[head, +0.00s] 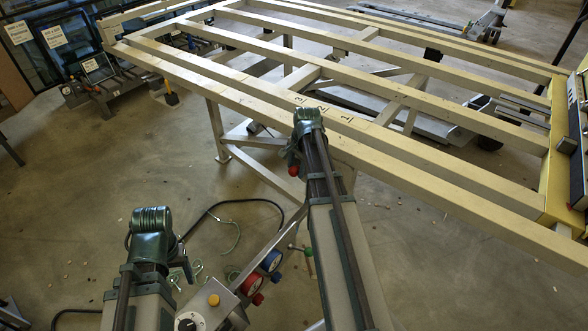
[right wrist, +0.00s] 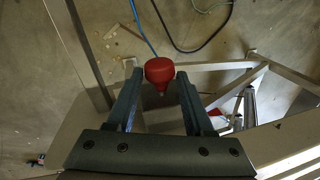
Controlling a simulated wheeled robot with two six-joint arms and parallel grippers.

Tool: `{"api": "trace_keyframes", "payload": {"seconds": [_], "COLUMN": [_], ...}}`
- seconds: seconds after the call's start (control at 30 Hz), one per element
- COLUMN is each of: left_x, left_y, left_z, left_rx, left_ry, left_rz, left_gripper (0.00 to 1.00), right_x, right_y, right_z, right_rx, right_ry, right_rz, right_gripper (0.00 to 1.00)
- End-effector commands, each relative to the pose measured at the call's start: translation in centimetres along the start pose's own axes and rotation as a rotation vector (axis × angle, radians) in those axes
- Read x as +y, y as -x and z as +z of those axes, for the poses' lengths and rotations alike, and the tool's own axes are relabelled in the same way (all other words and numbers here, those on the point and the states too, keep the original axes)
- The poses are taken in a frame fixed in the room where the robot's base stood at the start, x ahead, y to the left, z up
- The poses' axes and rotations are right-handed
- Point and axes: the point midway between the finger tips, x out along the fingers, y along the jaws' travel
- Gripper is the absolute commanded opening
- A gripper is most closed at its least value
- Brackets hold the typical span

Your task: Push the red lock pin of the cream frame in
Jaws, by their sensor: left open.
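The cream frame (head: 392,152) lies large and tilted across the head view, on metal legs. The red lock pin's rounded knob (right wrist: 160,70) shows in the right wrist view, between the tips of my right gripper (right wrist: 159,76). The knob nearly fills the gap; I cannot tell whether the fingers touch it. In the head view my right arm's end (head: 309,122) is at the frame's near rail, with a red part (head: 293,170) just left of it. My left gripper (head: 151,222) is held low at the left, away from the frame, open; its fingers are largely hidden by the wrist.
A grey box with dials (head: 251,283) and red and blue knobs stands between my arms. A black hose (head: 240,202) lies on the floor. A yellow-edged machine (head: 560,165) borders the frame at right. Open floor (head: 120,160) lies left of the legs.

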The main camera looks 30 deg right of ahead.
Motion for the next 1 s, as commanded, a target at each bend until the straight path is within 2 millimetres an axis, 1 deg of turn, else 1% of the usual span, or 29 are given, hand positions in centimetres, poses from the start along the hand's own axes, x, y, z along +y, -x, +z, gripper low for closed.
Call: {"api": "trace_keyframes", "payload": {"seconds": [0.03, 0.1, 0.4, 0.57, 0.77, 1.0], "left_x": [0.0, 0.0, 0.0, -0.1, -0.2, -0.5], "left_y": [0.0, 0.0, 0.0, 0.5, 2.2, 5.7], "left_z": [0.0, 0.0, 0.0, 0.0, 0.1, 0.3], "left_rx": [0.0, 0.0, 0.0, 0.0, 0.0, 0.0], "left_ry": [0.0, 0.0, 0.0, 0.0, 0.0, 0.0], "left_rz": [0.0, 0.0, 0.0, 0.0, 0.0, 0.0], "left_gripper": [0.71, 0.71, 0.71, 0.71, 0.71, 0.71], "right_x": [-0.1, -0.1, 0.0, 0.0, -0.1, -0.1], "right_y": [0.0, 0.0, 0.0, 0.5, 2.3, 5.8], "right_z": [0.0, 0.0, 0.1, 0.2, 0.2, 0.1], "right_rx": [-0.001, -0.002, -0.005, -0.005, -0.006, -0.005], "right_ry": [0.0, 0.0, 0.0, 0.0, 0.0, 0.0], "right_rz": [0.0, 0.0, 0.001, 0.002, 0.002, 0.002], "right_gripper": [0.63, 0.76, 0.76, 0.76, 0.76, 0.76]}}
